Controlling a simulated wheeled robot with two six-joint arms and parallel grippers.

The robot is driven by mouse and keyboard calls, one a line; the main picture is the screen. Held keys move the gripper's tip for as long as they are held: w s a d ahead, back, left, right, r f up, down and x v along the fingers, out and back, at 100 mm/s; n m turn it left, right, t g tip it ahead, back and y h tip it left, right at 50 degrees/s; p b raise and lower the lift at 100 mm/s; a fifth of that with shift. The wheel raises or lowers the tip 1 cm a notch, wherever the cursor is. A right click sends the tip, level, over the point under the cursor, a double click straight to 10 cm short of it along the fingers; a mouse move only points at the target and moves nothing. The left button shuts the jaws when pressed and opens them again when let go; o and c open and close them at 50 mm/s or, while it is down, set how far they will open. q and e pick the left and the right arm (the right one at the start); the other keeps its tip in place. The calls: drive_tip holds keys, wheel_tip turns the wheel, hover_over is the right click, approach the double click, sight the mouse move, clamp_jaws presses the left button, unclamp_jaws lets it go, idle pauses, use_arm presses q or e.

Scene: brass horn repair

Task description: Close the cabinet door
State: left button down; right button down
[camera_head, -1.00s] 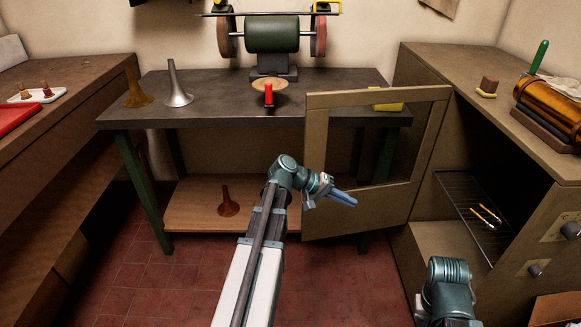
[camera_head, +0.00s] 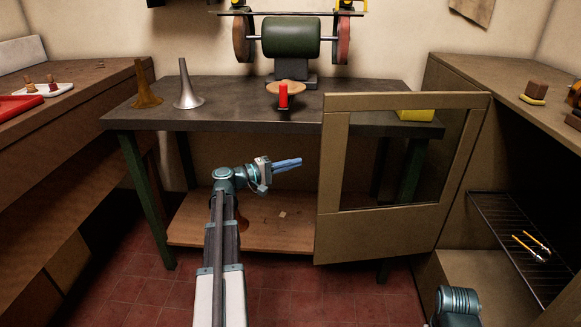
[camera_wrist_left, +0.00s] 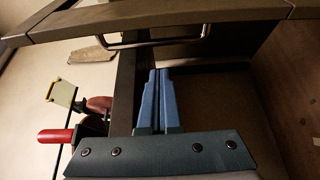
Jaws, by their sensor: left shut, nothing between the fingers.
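The cabinet door (camera_head: 333,190), a brown frame around a clear pane, stands open at the right of the head view, swung out from the cabinet (camera_head: 480,155). My left gripper (camera_head: 288,163) is shut and empty, just left of the door's free edge; I see no contact. In the left wrist view its blue fingers (camera_wrist_left: 157,100) are together, pointing towards the door frame (camera_wrist_left: 150,17). A metal bar handle (camera_wrist_left: 150,43) shows on that frame; the head view does not show it. My right gripper is out of view; only part of that arm shows at the bottom right.
Behind the door, a dark workbench (camera_head: 230,110) carries a grinder (camera_head: 290,38), horn bells and a red cylinder (camera_head: 283,95). Its lower shelf (camera_head: 190,228) is behind my left arm. The cabinet's wire rack (camera_head: 500,225) holds two thin tools. Red tiled floor is free at lower left.

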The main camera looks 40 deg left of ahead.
use_arm(q)
drive_tip(key=w+d, duration=0.2)
drive_tip(key=d, duration=0.3)
drive_tip(key=shift+w+d, duration=0.25)
drive_tip(key=shift+d, duration=0.15)
